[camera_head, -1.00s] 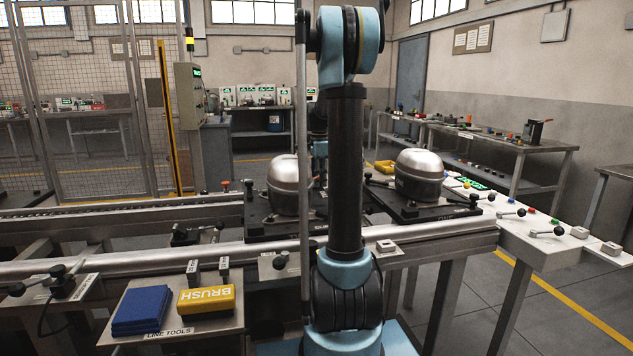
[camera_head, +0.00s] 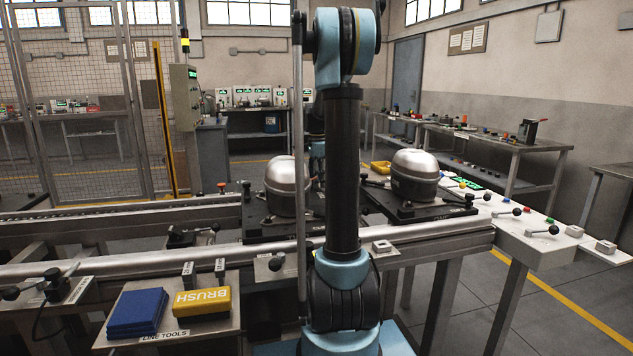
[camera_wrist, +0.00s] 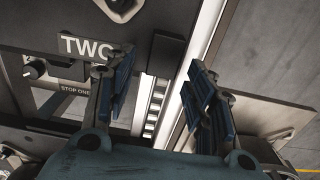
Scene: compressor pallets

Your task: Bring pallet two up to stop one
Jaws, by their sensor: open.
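Pallet two is a dark plate marked TWO (camera_wrist: 85,22) in the wrist view, with a black block (camera_wrist: 166,54) at its edge. A label reading STOP ONE (camera_wrist: 75,89) shows just below it, beside a black knob (camera_wrist: 33,69). My gripper (camera_wrist: 160,92) is open, its blue-padded fingers apart near the plate's edge and the pale rail, with nothing held between them. In the head view, a dark pallet (camera_head: 262,227) carries a silver-topped compressor (camera_head: 284,185) behind my arm, which hides part of it; my gripper is hidden there.
Another pallet (camera_head: 440,212) with a compressor (camera_head: 414,172) sits to the right on the line. The front rail (camera_head: 130,265) runs across. A white panel (camera_head: 560,252) with levers lies at right.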

